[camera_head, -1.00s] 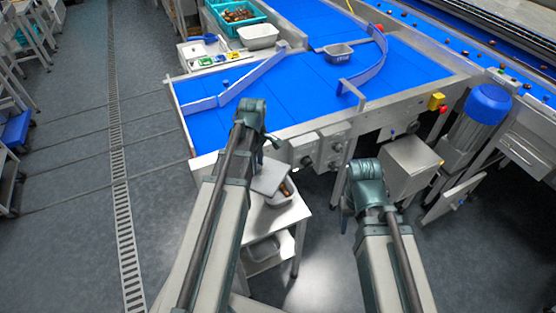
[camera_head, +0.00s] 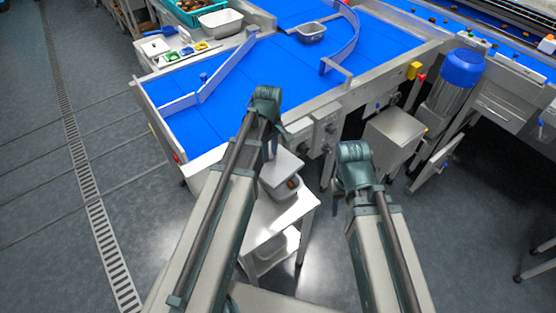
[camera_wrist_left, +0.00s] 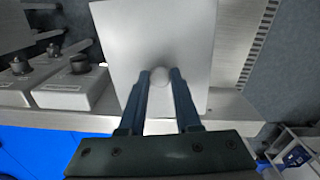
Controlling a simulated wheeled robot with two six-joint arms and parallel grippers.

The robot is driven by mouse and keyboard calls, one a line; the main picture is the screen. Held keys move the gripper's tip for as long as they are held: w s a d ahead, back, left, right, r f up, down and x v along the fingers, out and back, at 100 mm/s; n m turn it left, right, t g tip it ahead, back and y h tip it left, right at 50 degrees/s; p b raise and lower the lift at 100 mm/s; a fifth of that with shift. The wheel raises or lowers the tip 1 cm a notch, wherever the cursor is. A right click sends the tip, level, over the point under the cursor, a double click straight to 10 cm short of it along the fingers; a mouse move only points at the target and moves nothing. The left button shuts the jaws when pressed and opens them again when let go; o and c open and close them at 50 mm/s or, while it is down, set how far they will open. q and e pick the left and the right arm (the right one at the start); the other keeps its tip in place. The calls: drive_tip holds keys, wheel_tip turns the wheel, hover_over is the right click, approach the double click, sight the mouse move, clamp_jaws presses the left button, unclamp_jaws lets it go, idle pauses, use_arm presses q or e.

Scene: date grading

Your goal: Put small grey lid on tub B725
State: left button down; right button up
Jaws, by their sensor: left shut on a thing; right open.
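My left gripper (camera_wrist_left: 160,78) is shut on the knob of a grey rectangular lid (camera_wrist_left: 118,35), which fills the upper middle of the left wrist view. In the head view the lid (camera_head: 287,160) is over a small tub with brown dates (camera_head: 293,183) on a small white stand. Lid and arm hide most of this tub, and I cannot tell whether the lid touches it. No label on it is readable. Another grey tub (camera_head: 312,36) with a label too small to read is on the blue belt. My right gripper (camera_head: 337,205) is open, right of the stand and partly hidden by its arm.
The white stand (camera_head: 306,203) is at the front edge of the blue sorting table (camera_head: 225,120). A grey tub (camera_head: 270,251) is on its lower shelf. Grey control boxes (camera_wrist_left: 70,90) are beside the lid. A white bin (camera_head: 220,24) stands at the back. Floor at left is clear.

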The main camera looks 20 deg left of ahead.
sight(279, 161)
use_arm(q)
drive_tip(key=d+m, duration=0.1)
drive_tip(key=d+f, duration=0.1)
drive_tip(key=d, duration=0.1)
drive_tip(key=shift+f+m, duration=0.15)
drive_tip(key=shift+m, duration=0.25)
drive_tip(key=shift+f+b, duration=3.2)
drive_tip(key=shift+b, duration=0.25)
use_arm(e)
wheel_tip(279, 161, down, 8)
drive_tip(key=shift+r, duration=0.15)
use_arm(q)
drive_tip(key=shift+f+b, duration=0.75)
use_arm(e)
drive_tip(key=shift+f, duration=0.75)
use_arm(q)
drive_tip(key=shift+c, duration=0.6)
unclamp_jaws()
drive_tip(key=shift+r, duration=0.15)
use_arm(e)
drive_tip(key=shift+r, duration=0.15)
use_arm(q)
wheel_tip(279, 161, up, 7)
drive_tip(key=p, duration=0.7)
use_arm(e)
wheel_tip(279, 161, up, 7)
